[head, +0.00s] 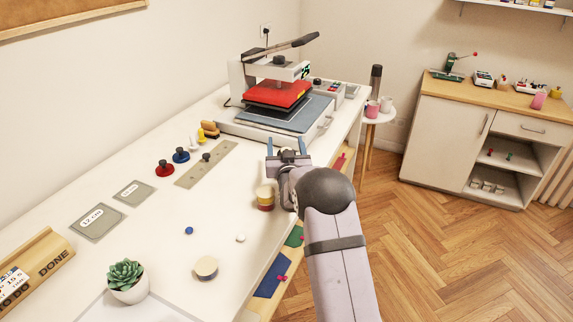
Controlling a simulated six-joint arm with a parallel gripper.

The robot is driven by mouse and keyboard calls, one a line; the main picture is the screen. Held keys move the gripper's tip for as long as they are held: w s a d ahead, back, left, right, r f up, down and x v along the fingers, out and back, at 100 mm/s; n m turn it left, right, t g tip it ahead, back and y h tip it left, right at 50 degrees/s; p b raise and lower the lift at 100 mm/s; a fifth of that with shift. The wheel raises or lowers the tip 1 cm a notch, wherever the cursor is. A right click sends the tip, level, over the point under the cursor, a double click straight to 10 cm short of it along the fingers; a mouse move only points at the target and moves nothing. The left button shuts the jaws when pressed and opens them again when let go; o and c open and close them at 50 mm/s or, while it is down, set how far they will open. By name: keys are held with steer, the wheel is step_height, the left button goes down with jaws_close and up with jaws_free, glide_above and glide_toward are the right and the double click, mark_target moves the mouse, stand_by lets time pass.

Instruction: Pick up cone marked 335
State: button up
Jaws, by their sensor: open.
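No marking 335 can be read in the head view, so I cannot tell which piece is that cone. A small stacked piece (265,197) in cream, yellow and red stands on the white table (150,265), just left of and below my gripper. My gripper (286,147) is open, its two blue fingers apart and pointing toward the press, with nothing visible between them. A red piece (165,169) and a blue piece (181,155), each with a dark knob, stand farther left. A white-and-yellow piece (196,141) and a brown-yellow piece (210,129) are behind them.
A heat press (278,95) with a red plate stands at the far end. A grey strip (206,164) with a dark knob, mats marked 12 CM (98,222), a tan disc (206,268), a potted succulent (128,282) and a wooden DONE holder (45,258) lie nearer. The centre-left table is mostly clear.

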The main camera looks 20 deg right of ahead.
steer(key=c, duration=1.6)
steer(key=shift+o, duration=0.2)
steer(key=shift+r, duration=0.2)
step_height(320, 180, up, 10)
steer(key=shift+f+b, duration=0.1)
steer(key=shift+b, duration=0.75)
